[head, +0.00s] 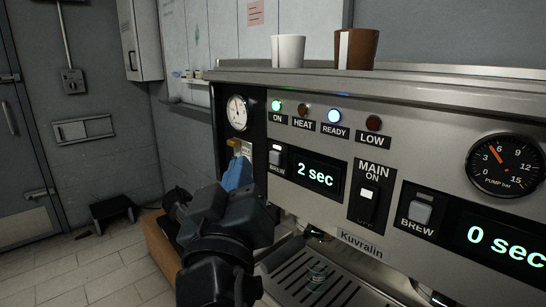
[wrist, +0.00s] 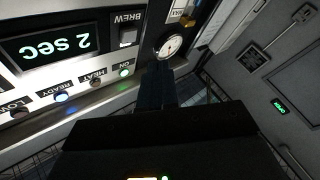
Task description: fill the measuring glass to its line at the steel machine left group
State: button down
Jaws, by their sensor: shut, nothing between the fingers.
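The steel machine (head: 330,136) fills the right of the head view. Its left display (head: 318,175) reads 2 sec, and the white left BREW button (head: 275,157) sits beside it. In the wrist view, upside down, this button (wrist: 128,37) and display (wrist: 50,45) also show. A small clear glass (head: 317,272) stands on the drip tray; its line and water level are too small to tell. My gripper (head: 239,172) is shut and empty, just left of the BREW button and apart from it. The left group itself is hidden behind my arm or below the panel.
ON and READY lamps (head: 335,116) are lit; HEAT and LOW look dark. The MAIN switch (head: 367,205) is labelled ON. A right BREW button (head: 420,212) has a display reading 0 sec. Two cups (head: 288,51) stand on top. A black stool (head: 112,213) stands on the floor behind.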

aim_at(275, 158)
jog(key=shift+w+d, duration=1.15)
dwell(6.8)
